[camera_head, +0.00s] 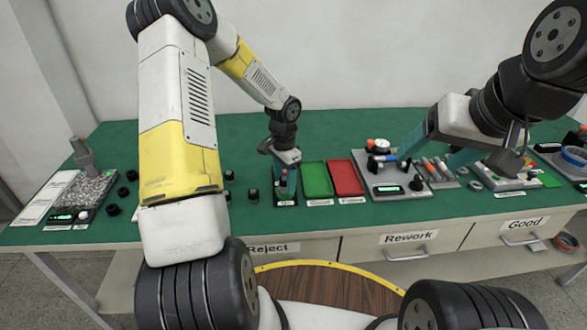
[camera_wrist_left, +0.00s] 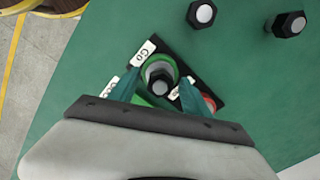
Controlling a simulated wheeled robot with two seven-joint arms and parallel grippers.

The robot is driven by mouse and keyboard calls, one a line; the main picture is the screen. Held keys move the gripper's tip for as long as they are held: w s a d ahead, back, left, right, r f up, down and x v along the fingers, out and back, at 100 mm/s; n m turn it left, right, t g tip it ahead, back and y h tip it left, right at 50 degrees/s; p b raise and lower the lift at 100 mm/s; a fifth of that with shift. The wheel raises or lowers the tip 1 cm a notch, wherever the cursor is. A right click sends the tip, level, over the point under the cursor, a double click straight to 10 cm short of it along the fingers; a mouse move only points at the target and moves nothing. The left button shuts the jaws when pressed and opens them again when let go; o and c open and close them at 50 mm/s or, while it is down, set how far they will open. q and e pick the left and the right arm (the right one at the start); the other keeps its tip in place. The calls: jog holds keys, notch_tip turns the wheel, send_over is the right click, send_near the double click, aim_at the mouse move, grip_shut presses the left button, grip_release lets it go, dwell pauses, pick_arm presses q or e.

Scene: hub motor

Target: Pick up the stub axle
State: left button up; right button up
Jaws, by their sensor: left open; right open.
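A dark part with a pale round top, which looks like a stub axle (camera_wrist_left: 160,84), stands upright inside a green ring on a black stand marked "Go" (camera_wrist_left: 147,49). My left gripper (camera_wrist_left: 157,80) is open, with one teal finger on each side of the ring and part. I cannot tell whether the fingers touch them. In the head view the left gripper (camera_head: 284,182) is low over the stand, hiding most of it. A red ring (camera_wrist_left: 209,103) is partly hidden behind the right finger. My right gripper (camera_head: 441,153) is open over the right side of the table.
Similar dark parts (camera_wrist_left: 202,14) (camera_wrist_left: 289,24) stand near the stand. A green tray (camera_head: 317,180) and red tray (camera_head: 346,179) lie to its right. A grey device (camera_head: 390,187) and a rack of pins (camera_head: 437,170) stand beyond. The green mat behind the trays is clear.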

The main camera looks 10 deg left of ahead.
aim_at(285, 177)
pick_arm(q)
grip_shut()
jog(key=shift+r, duration=0.1)
dwell(0.4)
jog(key=shift+r, duration=0.6)
notch_tip(285, 177, up, 2)
jog(key=shift+r, duration=0.2)
jog(key=s+d+r, duration=0.1)
jog(key=s+d, duration=0.3)
jog(key=s, duration=0.3)
jog(key=s+d, duration=0.3)
jog(key=s, duration=0.4)
jog(key=shift+d+r, duration=0.35)
